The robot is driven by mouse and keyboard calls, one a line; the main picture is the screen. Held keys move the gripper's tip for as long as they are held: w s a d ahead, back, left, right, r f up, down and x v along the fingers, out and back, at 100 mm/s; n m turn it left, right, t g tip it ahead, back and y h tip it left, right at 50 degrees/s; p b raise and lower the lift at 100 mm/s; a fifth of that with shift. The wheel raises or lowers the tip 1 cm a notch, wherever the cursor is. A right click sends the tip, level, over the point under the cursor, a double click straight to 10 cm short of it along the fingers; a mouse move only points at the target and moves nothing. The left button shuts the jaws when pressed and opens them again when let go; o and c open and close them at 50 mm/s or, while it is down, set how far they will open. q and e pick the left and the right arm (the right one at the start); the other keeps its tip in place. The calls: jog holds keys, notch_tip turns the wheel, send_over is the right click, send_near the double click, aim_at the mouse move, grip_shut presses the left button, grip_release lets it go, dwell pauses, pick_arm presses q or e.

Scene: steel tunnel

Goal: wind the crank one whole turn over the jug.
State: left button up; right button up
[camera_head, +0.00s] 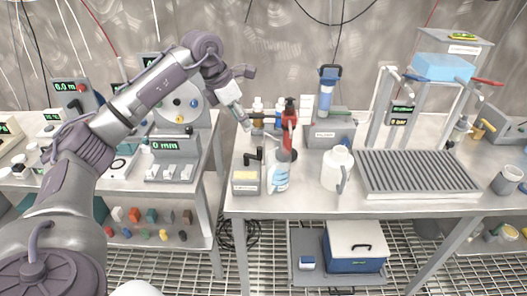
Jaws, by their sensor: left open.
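A white jug (335,172) with a side handle stands upright on the right-hand steel bench. To its left, near the front edge, is a small grey box (246,180) with a yellow label. A black crank-like handle (253,156) sits on top of it; I cannot tell for sure that this is the crank. My left gripper (244,123) reaches in from the left and points down, open, near the bottles behind this box. It appears apart from both the handle and the jug. Its fingertips are small and partly lost against the bottles. My right gripper is not in view.
A blue-and-white labelled bottle (280,178) and a red tool (289,125) stand between box and jug. A ribbed grey tray (415,172) lies right of the jug. A gap separates this bench from the left one. A blue-and-white cooler (355,246) sits below.

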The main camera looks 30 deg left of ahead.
pick_arm(q)
send_over(259, 148)
jog(key=s+a, duration=0.2)
jog(key=s, duration=0.1)
notch_tip(259, 148, down, 5)
jog(key=x, duration=0.2)
jog(key=p+x, duration=0.1)
jog(key=x, duration=0.4)
jog(key=shift+w+d+r+p, duration=0.1)
jog(key=shift+w+d+p, duration=0.15)
jog(key=shift+d+p, duration=0.05)
jog(key=shift+w+d+f, duration=0.1)
jog(key=shift+w+f, duration=0.05)
jog(key=shift+f, duration=0.25)
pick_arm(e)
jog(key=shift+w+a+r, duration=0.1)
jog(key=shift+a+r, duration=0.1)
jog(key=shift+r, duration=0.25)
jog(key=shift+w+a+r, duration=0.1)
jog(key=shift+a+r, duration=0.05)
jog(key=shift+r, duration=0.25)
pick_arm(q)
grip_shut()
